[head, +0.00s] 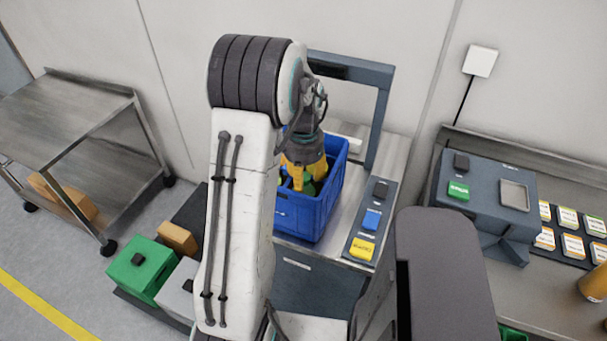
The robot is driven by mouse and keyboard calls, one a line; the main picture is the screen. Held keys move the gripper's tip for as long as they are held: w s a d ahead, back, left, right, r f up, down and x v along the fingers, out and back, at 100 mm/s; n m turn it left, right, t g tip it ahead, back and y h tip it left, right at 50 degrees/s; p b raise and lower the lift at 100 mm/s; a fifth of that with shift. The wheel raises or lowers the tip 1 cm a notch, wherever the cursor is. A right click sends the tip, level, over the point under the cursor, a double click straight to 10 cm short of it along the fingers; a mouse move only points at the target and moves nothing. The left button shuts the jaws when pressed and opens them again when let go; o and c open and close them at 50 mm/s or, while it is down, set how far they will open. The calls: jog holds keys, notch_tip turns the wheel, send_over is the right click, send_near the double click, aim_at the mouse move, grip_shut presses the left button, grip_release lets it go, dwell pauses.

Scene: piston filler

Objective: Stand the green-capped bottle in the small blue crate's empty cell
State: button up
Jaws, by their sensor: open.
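The blue crate (304,219) stands on the metal worktop of the machine at the back middle. My gripper (307,181), with yellow fingers, points down into the crate and is open. Something green (311,187) shows between and beside the fingers inside the crate. It may be the green-capped bottle, but I cannot make out its cap or whether it stands upright. My arm hides the crate's left part, and the gripper and front wall hide the cells, so I cannot tell which is empty.
A dark frame (377,110) rises behind the crate. A button panel (369,222) lies just right of it. A labelling station (487,195) stands at the right, with label cards (572,246). Green box (141,270) and steel cart (70,110) are at the left.

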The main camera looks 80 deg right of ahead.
notch_tip(320, 180, up, 9)
jog(key=shift+r, duration=0.15)
jog(key=w+a+r+n+t+h+b, duration=0.1)
jog(key=w+a+r+n, duration=0.2)
jog(key=w+a+n, duration=0.5)
jog(key=w+a+r+n+b, duration=0.1)
jog(key=w+a+r+n, duration=0.15)
jog(key=w+a, duration=0.75)
jog(key=w+a+f+n+t, duration=0.1)
jog(key=a+n, duration=0.6)
jog(key=a, duration=0.4)
jog(key=w+a+f+n+t+y, duration=0.1)
jog(key=w+a+f+n+t, duration=0.1)
jog(key=a+n, duration=0.5)
jog(key=shift+a+n, duration=0.35)
jog(key=shift+a, duration=1.6)
